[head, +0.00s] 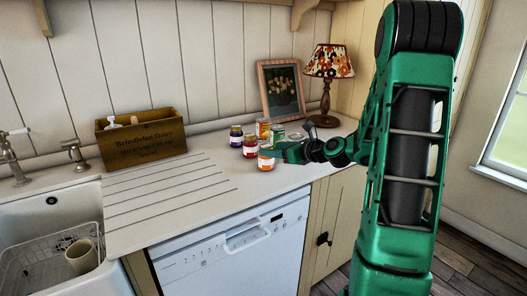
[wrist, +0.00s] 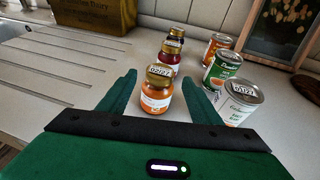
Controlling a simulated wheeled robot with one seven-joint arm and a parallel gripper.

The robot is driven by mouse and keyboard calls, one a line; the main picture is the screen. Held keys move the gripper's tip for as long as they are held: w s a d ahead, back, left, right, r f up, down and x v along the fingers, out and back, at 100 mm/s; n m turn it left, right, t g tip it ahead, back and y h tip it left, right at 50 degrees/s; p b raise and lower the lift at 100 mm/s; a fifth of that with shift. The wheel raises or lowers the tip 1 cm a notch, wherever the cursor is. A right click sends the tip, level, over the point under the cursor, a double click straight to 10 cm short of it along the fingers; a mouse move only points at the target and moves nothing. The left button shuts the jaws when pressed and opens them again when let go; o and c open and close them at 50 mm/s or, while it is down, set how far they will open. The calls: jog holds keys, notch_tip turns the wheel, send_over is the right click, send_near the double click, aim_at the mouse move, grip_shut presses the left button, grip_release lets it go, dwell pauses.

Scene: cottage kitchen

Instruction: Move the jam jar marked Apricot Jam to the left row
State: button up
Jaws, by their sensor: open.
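An orange jar with a gold lid (wrist: 157,97), which looks like the apricot jam, stands upright on the counter between my gripper's spread fingers (wrist: 161,77). Gaps show on both sides of it; its label is too small to read. In the head view this jar (head: 266,160) is at the front, beside my gripper (head: 282,152). Behind it, a red jar (wrist: 168,60) and a dark jar (wrist: 176,38) line up as the left row. To the right, an orange can (wrist: 217,45), a green can (wrist: 221,72) and a pale-labelled can (wrist: 238,104) form another row.
A framed picture (head: 281,90) and a lamp (head: 329,62) stand behind the jars and cans. A wooden crate (head: 142,139) is at the back left. The ridged drainboard (head: 165,190) is clear. The sink (head: 55,215) lies further left.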

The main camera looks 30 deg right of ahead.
jog(key=s+a+n+g, duration=0.1)
jog(key=s+n, duration=0.1)
jog(key=s+a+f+n+g, duration=0.1)
jog(key=s+n, duration=0.1)
jog(key=s+a+n, duration=0.1)
jog(key=s, duration=0.1)
jog(key=shift+a+f+n+g, duration=0.25)
jog(key=shift+a+n+g, duration=0.1)
jog(key=shift+n+g, duration=0.05)
jog(key=s+a+f+n+g+h, duration=0.1)
jog(key=s+n+g, duration=0.4)
jog(key=s+n, duration=0.5)
jog(key=s+a+n+g+h, duration=0.2)
jog(key=s+n+g, duration=0.4)
jog(key=s, duration=1.8)
jog(key=n, duration=0.5)
jog(key=shift+s+a+f+g, duration=0.3)
jog(key=shift+a+f, duration=0.05)
